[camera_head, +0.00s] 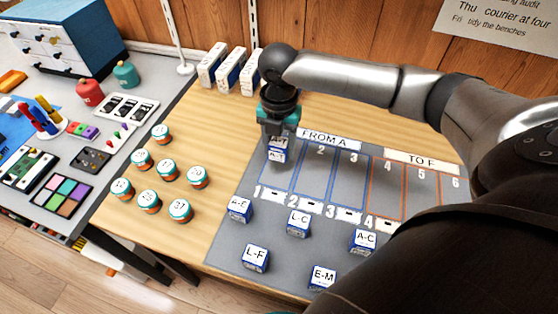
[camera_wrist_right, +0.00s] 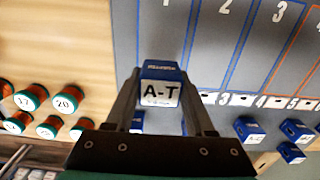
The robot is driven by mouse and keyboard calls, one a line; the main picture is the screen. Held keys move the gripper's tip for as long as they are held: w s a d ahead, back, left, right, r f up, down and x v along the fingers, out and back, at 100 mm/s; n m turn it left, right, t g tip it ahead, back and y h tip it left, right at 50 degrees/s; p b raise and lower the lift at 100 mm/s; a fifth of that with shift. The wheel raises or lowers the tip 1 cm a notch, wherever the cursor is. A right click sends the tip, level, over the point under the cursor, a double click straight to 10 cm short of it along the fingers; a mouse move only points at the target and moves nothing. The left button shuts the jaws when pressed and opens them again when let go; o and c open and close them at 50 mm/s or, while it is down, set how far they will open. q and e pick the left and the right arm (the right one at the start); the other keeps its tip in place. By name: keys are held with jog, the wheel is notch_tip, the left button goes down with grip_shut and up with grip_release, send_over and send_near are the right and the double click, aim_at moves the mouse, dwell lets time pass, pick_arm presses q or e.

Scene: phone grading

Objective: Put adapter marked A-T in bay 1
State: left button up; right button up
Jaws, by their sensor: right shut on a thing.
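My right gripper (camera_head: 277,136) is shut on the adapter marked A-T (camera_head: 277,155), a small blue block with white labels. The right wrist view shows the adapter (camera_wrist_right: 160,92) between the two fingers (camera_wrist_right: 158,88), its A-T label readable. It is at the far end of bay 1 (camera_head: 277,180), the leftmost blue-outlined strip on the grey mat (camera_head: 235,260). I cannot tell whether it touches the mat. The gripper hides the far end of bay 1. My left gripper is not in view.
Adapters A-E (camera_head: 239,209), L-C (camera_head: 298,223), L-F (camera_head: 255,258), E-M (camera_head: 323,277) and A-C (camera_head: 363,241) stand on the near mat. Bays 2 (camera_head: 312,180) and 3 look empty. Several numbered round pots (camera_head: 168,170) stand left. White-and-blue boxes (camera_head: 229,69) stand behind.

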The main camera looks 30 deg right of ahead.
aim_at(279, 141)
notch_tip(279, 141, down, 5)
jog(key=shift+f+b, duration=0.2)
jog(key=shift+b, duration=0.55)
jog(key=o, duration=0.9)
jog(key=shift+f, duration=0.15)
jog(key=o, duration=0.4)
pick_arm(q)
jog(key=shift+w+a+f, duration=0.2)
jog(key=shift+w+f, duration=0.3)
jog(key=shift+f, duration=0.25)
pick_arm(e)
notch_tip(279, 141, up, 11)
jog(key=p, duration=0.3)
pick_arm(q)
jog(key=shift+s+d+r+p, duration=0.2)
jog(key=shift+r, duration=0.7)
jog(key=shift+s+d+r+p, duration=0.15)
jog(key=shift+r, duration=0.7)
pick_arm(e)
jog(key=shift+r, duration=0.7)
